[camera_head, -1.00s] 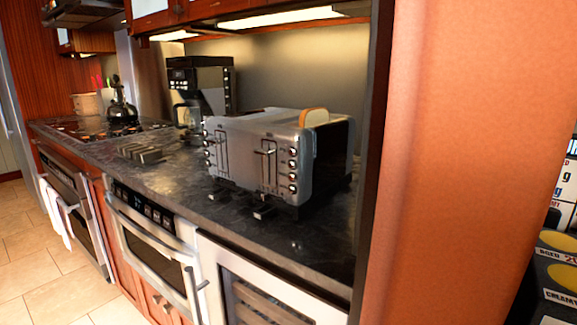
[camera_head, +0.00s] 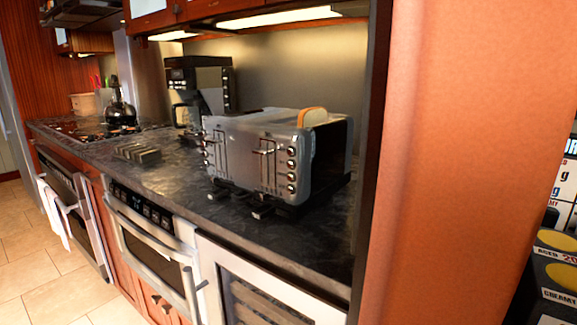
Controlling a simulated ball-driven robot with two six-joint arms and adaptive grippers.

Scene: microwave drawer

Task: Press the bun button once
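A silver toaster (camera_head: 250,150) stands on the dark counter (camera_head: 150,185) in the middle of the head view. Two columns of small round buttons show on its front, one at the left edge and one (camera_head: 291,171) at the right edge. Their labels are too small to read, so I cannot tell which is the bun button. Lever slots with levers lie between the columns. A slice of bread (camera_head: 312,116) sticks out of the top at the right. Neither of my grippers shows in the view.
A coffee maker (camera_head: 201,88) stands behind the toaster, and a kettle (camera_head: 120,108) sits farther left by the stove. A dark slatted object (camera_head: 138,153) lies on the counter. An orange-brown panel (camera_head: 465,160) blocks the right side. Tiled floor (camera_head: 50,268) shows at the lower left.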

